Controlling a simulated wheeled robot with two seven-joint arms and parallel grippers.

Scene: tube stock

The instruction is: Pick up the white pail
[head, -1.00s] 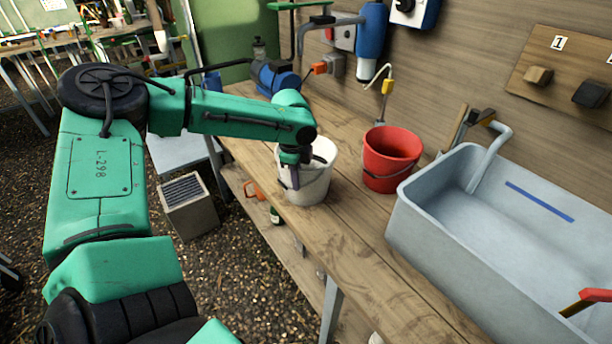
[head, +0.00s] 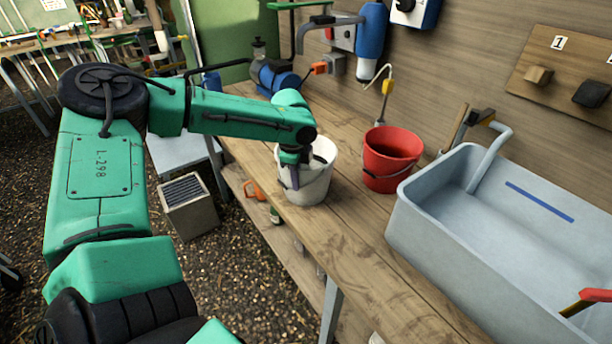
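The white pail (head: 316,186) stands upright on the wooden bench, with its wire handle hanging down at its front. My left gripper (head: 294,178) points down at the pail's near left rim. One dark finger shows against the outside of the pail wall. The other finger is hidden, so I cannot tell whether the gripper is closed on the rim. My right gripper is not in view.
A red bucket (head: 391,163) stands just right of the white pail. A large grey sink (head: 440,230) fills the right side, with a red-handled tool (head: 592,296) at its near right. A blue machine (head: 277,80) sits behind. The bench front is clear.

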